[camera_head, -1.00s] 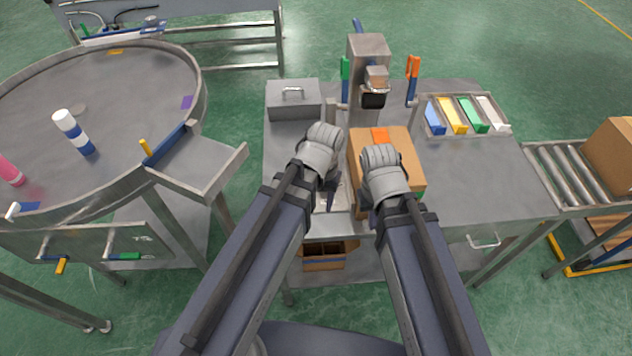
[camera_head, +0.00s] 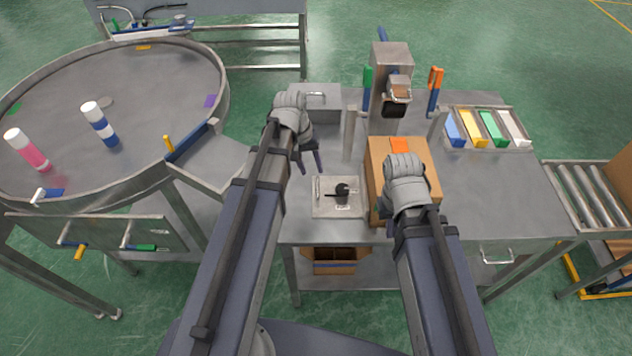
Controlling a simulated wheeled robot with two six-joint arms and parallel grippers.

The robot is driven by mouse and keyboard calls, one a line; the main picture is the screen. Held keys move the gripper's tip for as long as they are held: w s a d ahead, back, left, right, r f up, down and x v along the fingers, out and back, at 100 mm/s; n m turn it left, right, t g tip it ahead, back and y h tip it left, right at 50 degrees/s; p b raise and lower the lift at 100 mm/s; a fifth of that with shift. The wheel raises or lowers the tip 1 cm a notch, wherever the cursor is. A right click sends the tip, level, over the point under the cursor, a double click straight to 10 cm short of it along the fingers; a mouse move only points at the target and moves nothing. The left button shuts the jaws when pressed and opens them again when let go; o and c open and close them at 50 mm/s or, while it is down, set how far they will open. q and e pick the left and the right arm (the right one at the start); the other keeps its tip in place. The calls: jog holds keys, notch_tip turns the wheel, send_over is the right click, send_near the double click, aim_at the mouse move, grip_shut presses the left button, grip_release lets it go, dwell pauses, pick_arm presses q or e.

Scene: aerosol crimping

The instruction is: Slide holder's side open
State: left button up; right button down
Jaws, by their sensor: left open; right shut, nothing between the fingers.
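A square metal plate with a black knob and small labels, which looks like the holder (camera_head: 325,209), sits on the table in front of the press. My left gripper (camera_head: 309,168) is open and empty, with its dark fingers pointing down just behind and left of the plate, apart from the knob. My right gripper's wrist (camera_head: 407,182) is over the cardboard box (camera_head: 378,158); its fingertips are hidden behind the wrist and arm. Whether the holder's side is open cannot be told.
The press (camera_head: 391,75) stands behind the box, with green and orange handles at its sides. A lidded metal box (camera_head: 322,105) is at the back left. A tray (camera_head: 487,146) of coloured blocks is at the right.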

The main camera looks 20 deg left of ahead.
aim_at(317, 186)
pick_arm(q)
jog(key=shift+w+d+f+b, duration=0.1)
jog(key=shift+d+f+b, duration=0.15)
jog(key=shift+f+b, duration=1.05)
jog(key=shift+w+d+f+b, duration=0.1)
jog(key=shift+d+f+b, duration=0.15)
jog(key=shift+f+b, duration=1)
jog(key=shift+d+f+b, duration=0.25)
jog(key=shift+f+b, duration=1)
jog(key=shift+f, duration=0.05)
grip_shut()
